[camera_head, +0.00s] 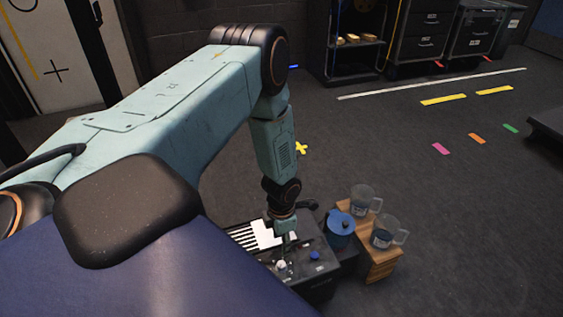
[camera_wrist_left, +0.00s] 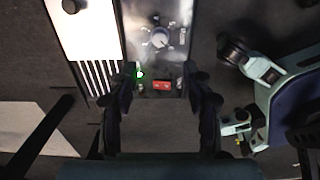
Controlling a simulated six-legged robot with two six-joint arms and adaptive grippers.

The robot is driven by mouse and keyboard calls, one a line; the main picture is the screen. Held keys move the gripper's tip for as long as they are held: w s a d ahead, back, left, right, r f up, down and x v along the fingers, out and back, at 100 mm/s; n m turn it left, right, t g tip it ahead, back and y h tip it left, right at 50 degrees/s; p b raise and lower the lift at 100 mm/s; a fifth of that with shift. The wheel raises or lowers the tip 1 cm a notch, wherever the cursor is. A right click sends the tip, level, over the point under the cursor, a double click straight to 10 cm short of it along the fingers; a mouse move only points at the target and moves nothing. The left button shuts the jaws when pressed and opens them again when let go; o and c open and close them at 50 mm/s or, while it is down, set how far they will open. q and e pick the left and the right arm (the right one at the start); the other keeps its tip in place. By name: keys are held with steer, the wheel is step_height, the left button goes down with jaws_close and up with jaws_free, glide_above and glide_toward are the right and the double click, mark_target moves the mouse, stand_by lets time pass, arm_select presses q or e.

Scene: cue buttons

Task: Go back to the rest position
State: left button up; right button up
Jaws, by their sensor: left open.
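My left gripper (camera_head: 286,244) reaches down over a dark control box (camera_head: 318,270) in the head view. In the left wrist view the two fingers of my left gripper (camera_wrist_left: 163,104) are spread apart, with nothing held between them. Ahead of the fingers on the panel are a red switch (camera_wrist_left: 162,85), a pale round dial (camera_wrist_left: 160,38) and a small green-lit part (camera_wrist_left: 139,72). The head view shows a white knob (camera_head: 281,265) and a blue button (camera_head: 314,255) on the box. Whether a finger touches the panel cannot be told. My right gripper is not identifiable.
A blue lidded pot (camera_head: 341,223) and two clear mugs, one far (camera_head: 362,198) and one near (camera_head: 384,233), stand right of the box; the mugs are on a wooden stand (camera_head: 382,263). A striped black-and-white board (camera_head: 244,238) lies beside it. Open floor extends beyond.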

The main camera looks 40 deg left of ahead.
stand_by(0.4)
arm_select(q)
steer(key=s+d+r+m+t+h+p, duration=0.15)
steer(key=s+d+m, duration=0.3)
steer(key=m, duration=0.65)
steer(key=s+d+r+m+y+p, duration=0.15)
steer(key=s+d+m, duration=0.3)
steer(key=m, duration=0.65)
steer(key=s+d+r+m+p, duration=0.1)
steer(key=s+r+m+p, duration=0.2)
steer(key=s, duration=0.4)
steer(key=s+d+r+m+g+p, duration=0.1)
steer(key=s+d+r+m+p, duration=0.1)
steer(key=s+r+m, duration=0.3)
step_height(320, 180, up, 3)
steer(key=shift+s+d+r+p, duration=0.1)
steer(key=shift+s+d+p, duration=0.25)
steer(key=shift+s, duration=0.7)
steer(key=shift+a+g, duration=0.1)
steer(key=shift+g, duration=0.15)
